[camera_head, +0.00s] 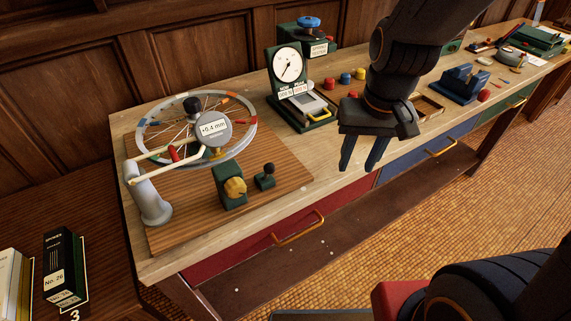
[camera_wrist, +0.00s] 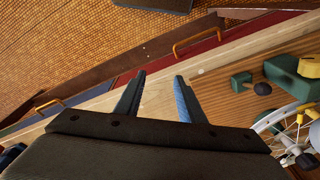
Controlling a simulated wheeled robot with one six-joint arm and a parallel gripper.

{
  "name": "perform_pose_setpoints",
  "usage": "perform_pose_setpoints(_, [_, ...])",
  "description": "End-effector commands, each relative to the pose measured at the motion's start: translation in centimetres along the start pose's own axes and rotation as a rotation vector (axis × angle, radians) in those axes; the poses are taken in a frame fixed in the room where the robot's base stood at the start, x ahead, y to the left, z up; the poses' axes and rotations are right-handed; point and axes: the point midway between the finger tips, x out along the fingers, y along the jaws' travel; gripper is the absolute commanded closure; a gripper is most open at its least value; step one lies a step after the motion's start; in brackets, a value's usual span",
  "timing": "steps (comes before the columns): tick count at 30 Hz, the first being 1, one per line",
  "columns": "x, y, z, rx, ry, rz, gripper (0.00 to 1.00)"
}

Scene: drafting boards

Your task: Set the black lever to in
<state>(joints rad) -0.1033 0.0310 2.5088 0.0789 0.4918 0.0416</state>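The black lever (camera_head: 268,168) is a short stem with a round black knob on a small green base (camera_head: 265,182). It stands on the wooden board beside a green box with a yellow knob (camera_head: 235,187). In the wrist view the black knob (camera_wrist: 263,88) shows at the right, by its green base (camera_wrist: 241,81). Which labelled position the lever is in cannot be read. My gripper (camera_head: 359,168) is above the front edge of the bench, to the right of the lever and apart from it. Its two blue-padded fingers (camera_wrist: 160,92) are spread and empty.
A spoked wheel (camera_head: 150,135) and a dial reading +0.4 mm (camera_head: 213,128) stand behind the lever on the board (camera_head: 185,228). A dial scale (camera_head: 288,65) stands at the back. Drawer handles (camera_head: 300,229) stick out at the front.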

Motion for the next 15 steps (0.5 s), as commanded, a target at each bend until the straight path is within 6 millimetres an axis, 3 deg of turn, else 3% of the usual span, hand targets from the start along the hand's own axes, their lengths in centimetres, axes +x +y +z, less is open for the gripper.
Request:
perform_pose_setpoints(1, [-0.2,-2.6,-0.6,-0.012,-0.007,-0.025,0.64])
perform_pose_setpoints(3, [-0.8,-6.1,-1.0,-0.01,-0.024,-0.062,0.64])
perform_pose_setpoints(9, [-2.5,-14.3,-0.7,-0.004,-0.08,-0.154,0.64])
perform_pose_setpoints(12, [-3.0,-16.4,-0.3,-0.002,-0.1,-0.179,0.64])
perform_pose_setpoints(15, [-2.9,-17.4,-0.1,0.0,-0.109,-0.188,0.64])
